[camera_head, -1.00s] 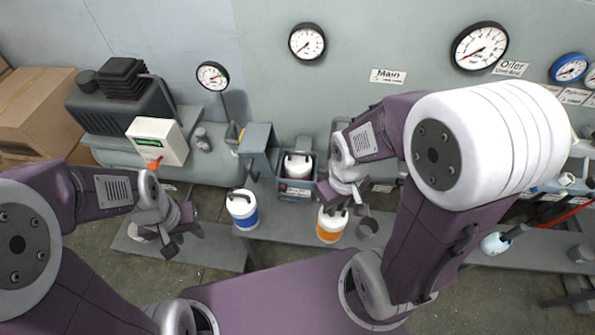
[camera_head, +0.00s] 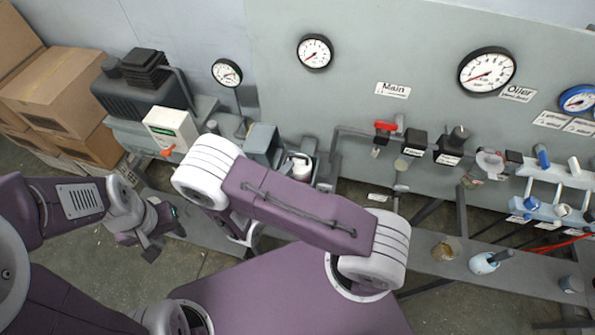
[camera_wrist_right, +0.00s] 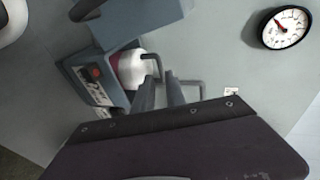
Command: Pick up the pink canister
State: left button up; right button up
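A white canister (camera_head: 299,165) with a dark handle sits in the grey press-like holder (camera_head: 263,146) at mid-left of the head view. In the right wrist view the canister (camera_wrist_right: 132,70) shows a dark pink band at its left, inside the grey holder (camera_wrist_right: 85,85). My right gripper's two grey fingers (camera_wrist_right: 161,92) stand apart with nothing between them, just beside and below the canister's handle. In the head view that gripper is mostly hidden behind my right arm. My left gripper (camera_head: 162,243) is over the left side, empty, its fingertips apart.
A grey wall panel with gauges (camera_head: 315,52) stands behind. Valves (camera_head: 387,130) run along its right part. A white box with a green display (camera_head: 171,129) and cardboard boxes (camera_head: 62,92) are at the left. A light blue container (camera_head: 484,263) stands on the right bench.

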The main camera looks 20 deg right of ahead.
aim_at(299, 156)
jog(key=x, duration=0.3)
jog(key=shift+w+d+f, duration=0.1)
jog(key=shift+w+d, duration=0.1)
jog(key=p+x, duration=0.2)
jog(key=x, duration=0.3)
jog(key=shift+s+d, duration=0.15)
jog(key=shift+s, duration=0.05)
jog(key=shift+w+d, duration=0.1)
jog(key=shift+w, duration=0.05)
grip_shut()
dwell(0.8)
